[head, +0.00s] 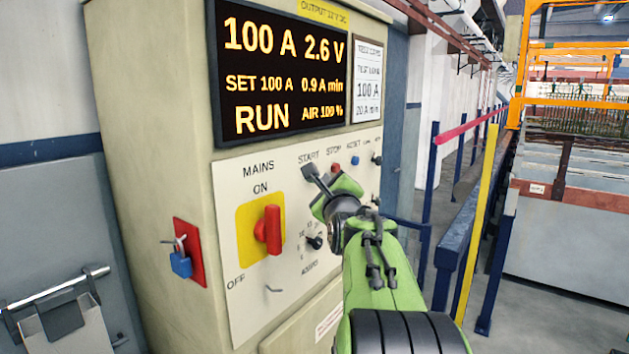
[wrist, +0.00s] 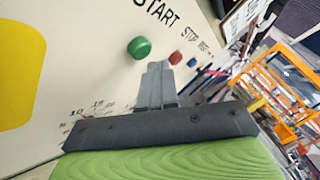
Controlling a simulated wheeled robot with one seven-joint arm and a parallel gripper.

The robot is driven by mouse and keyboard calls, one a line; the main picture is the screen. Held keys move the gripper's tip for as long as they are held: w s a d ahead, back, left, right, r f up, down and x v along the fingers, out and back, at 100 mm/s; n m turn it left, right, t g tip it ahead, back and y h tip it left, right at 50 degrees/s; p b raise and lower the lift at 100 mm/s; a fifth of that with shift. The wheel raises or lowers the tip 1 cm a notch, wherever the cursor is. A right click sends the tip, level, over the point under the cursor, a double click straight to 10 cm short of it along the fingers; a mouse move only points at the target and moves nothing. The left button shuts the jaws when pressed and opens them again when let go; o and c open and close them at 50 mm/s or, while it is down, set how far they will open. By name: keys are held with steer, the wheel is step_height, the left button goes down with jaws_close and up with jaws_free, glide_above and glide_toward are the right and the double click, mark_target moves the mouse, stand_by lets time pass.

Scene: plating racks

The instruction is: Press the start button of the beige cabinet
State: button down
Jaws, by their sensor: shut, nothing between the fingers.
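The beige cabinet (head: 155,130) stands at the left of the head view with a pale control panel. The green button (wrist: 139,47) below the word START shows clear in the wrist view; in the head view my gripper hides it. My gripper (head: 312,172) is shut and empty in front of the panel, near the START label. In the wrist view its fingertips (wrist: 156,68) appear just below and right of the green button, with no part of the button covered. The lit display (head: 280,75) reads RUN, 100 A and 2.6 V.
A red button (head: 335,167) and a blue button (head: 355,160) sit to the right of START. A red mains handle (head: 268,230) on a yellow plate is at left, and a small black knob (head: 314,242) is lower. Blue rails (head: 455,255) stand to the right.

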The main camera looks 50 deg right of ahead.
steer(key=s+b, duration=0.1)
steer(key=s, duration=0.4)
steer(key=shift+d+b, duration=0.2)
steer(key=shift+b, duration=0.1)
steer(key=shift+w, duration=0.1)
stand_by(0.7)
